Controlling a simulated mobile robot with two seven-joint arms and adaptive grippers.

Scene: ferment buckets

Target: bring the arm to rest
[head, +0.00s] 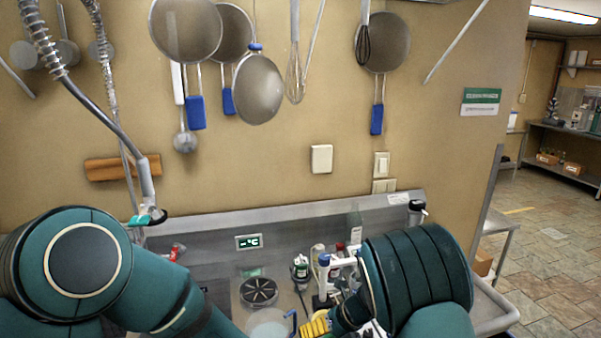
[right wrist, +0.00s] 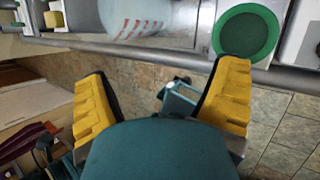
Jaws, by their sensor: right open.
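My right arm comes in from the lower right in the head view, and the yellow fingers of my right gripper (head: 316,327) show low in the middle, partly cut off. In the right wrist view my right gripper (right wrist: 165,90) is open, its two yellow fingers wide apart with nothing held between them. The tiled floor shows between and beyond the fingers. My left arm (head: 85,262) fills the lower left of the head view; its gripper is out of frame.
Beyond the right gripper, a green round lid (right wrist: 245,36) and a pale translucent container (right wrist: 135,14) are near a metal edge (right wrist: 150,52). A steel sink unit holds a round black grate (head: 258,291) and several bottles (head: 326,272). Strainers (head: 258,88) hang on the wall. Open floor (head: 550,240) lies right.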

